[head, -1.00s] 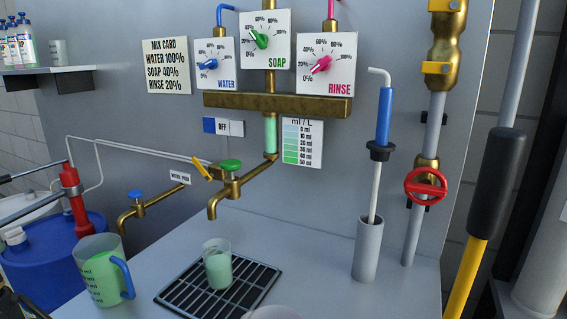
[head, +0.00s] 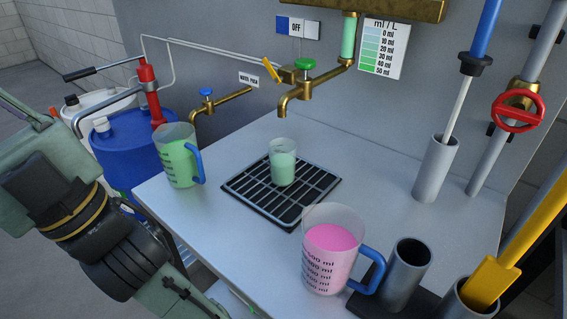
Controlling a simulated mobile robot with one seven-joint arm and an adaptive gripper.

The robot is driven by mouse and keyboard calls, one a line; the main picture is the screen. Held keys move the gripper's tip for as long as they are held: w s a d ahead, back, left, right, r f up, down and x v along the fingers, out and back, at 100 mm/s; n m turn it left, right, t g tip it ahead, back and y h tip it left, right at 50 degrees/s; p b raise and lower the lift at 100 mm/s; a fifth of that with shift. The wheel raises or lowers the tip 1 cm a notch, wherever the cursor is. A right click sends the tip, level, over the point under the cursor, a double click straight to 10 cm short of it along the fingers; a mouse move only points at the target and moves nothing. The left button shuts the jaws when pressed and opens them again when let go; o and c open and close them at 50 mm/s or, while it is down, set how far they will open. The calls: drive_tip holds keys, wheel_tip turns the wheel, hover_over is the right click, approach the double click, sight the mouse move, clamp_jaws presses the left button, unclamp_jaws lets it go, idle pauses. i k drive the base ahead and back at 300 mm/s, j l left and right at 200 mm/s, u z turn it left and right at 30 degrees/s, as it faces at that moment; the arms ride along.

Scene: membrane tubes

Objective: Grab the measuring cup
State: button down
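A clear measuring cup with pink liquid and a blue handle (head: 330,262) stands upright at the front of the bench in the head view. A second measuring cup with green liquid and a blue handle (head: 179,160) stands at the bench's left edge. A small handleless cup with pale green liquid (head: 283,165) stands on the black drain grate (head: 240,202), below and left of the brass tap. Part of my arm shows at the left, apart from the cups. My gripper's fingers are not in view.
Grey tube holders (head: 403,272) stand right of the pink cup, one holding a yellow tool (head: 515,250). A brass tap (head: 296,95) overhangs the bench (head: 390,225). A blue drum (head: 125,155) stands left. Bare bench lies between the left cup and the front edge.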

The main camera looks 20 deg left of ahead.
sight(282, 151)
drive_tip(key=k+j+z, duration=0.35)
drive_tip(key=j, duration=0.2)
drive_tip(key=k+j+z, duration=0.35)
drive_tip(key=k, duration=0.2)
